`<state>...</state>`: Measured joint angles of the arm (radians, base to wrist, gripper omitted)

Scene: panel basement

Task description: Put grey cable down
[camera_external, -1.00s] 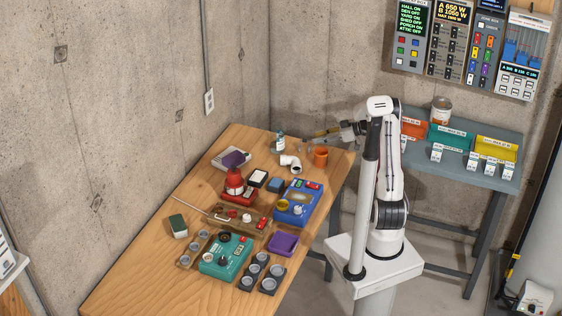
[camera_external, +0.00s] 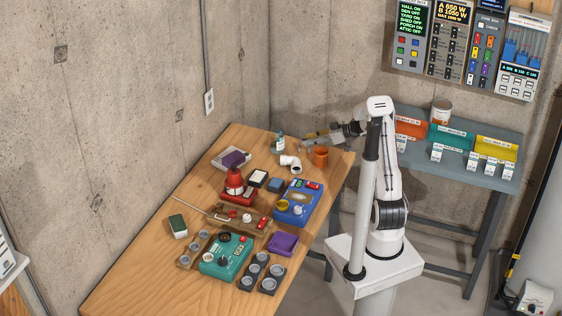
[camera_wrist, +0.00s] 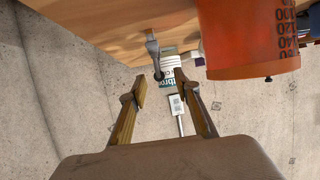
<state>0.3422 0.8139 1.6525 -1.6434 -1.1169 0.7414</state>
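I cannot pick out a grey cable with certainty. In the wrist view a short grey piece (camera_wrist: 153,55) with a dark end shows at the table edge, just beyond my fingertips; I cannot tell whether it is the cable. My gripper (camera_wrist: 168,82) has its two fingers apart, with a clear gap between them and nothing visibly clamped. In the external view my gripper (camera_external: 308,141) is above the far right corner of the wooden table (camera_external: 130,272), near the orange cup (camera_external: 320,156).
The orange cup (camera_wrist: 250,42) is close at upper right in the wrist view. A labelled bottle (camera_external: 279,143) and a white pipe elbow (camera_external: 291,162) stand nearby. Several tools and boxes cover the table's middle. A grey bench with coloured bins (camera_external: 452,138) stands behind my arm.

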